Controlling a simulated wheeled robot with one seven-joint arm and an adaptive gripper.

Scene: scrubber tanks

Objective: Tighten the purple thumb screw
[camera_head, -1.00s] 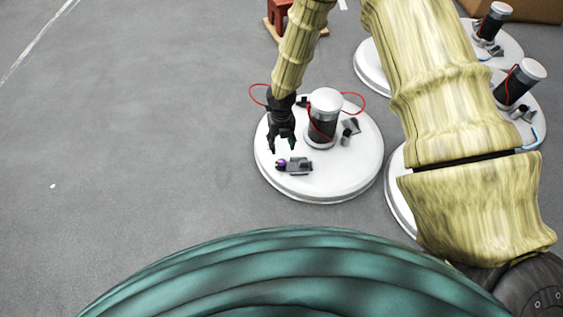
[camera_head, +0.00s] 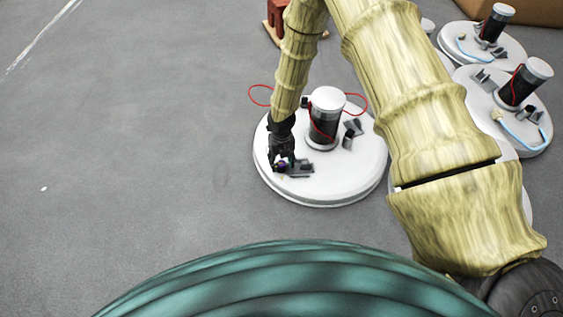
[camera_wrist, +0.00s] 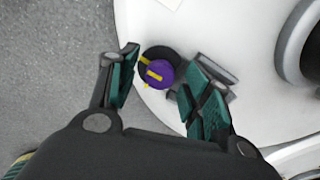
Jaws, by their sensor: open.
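The purple thumb screw (camera_wrist: 160,74) has a yellow stripe on its face and sits on a dark round base with a yellow mark. In the head view the screw (camera_head: 282,168) is at the front left of the nearest white tank lid (camera_head: 340,190), at the end of a grey bracket (camera_head: 301,168). My gripper (camera_wrist: 156,78) is open, with one green-padded finger on each side of the screw. The right finger looks closer to it than the left. I cannot tell whether either finger touches. In the head view my gripper (camera_head: 282,160) partly covers the screw.
A black cylinder with a white cap (camera_head: 327,108) and a red cable (camera_head: 259,97) stands on the same lid. More white lids (camera_head: 482,42) with cylinders and blue hoses are at the right. A red object (camera_head: 277,14) stands at the back. The grey floor at left is clear.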

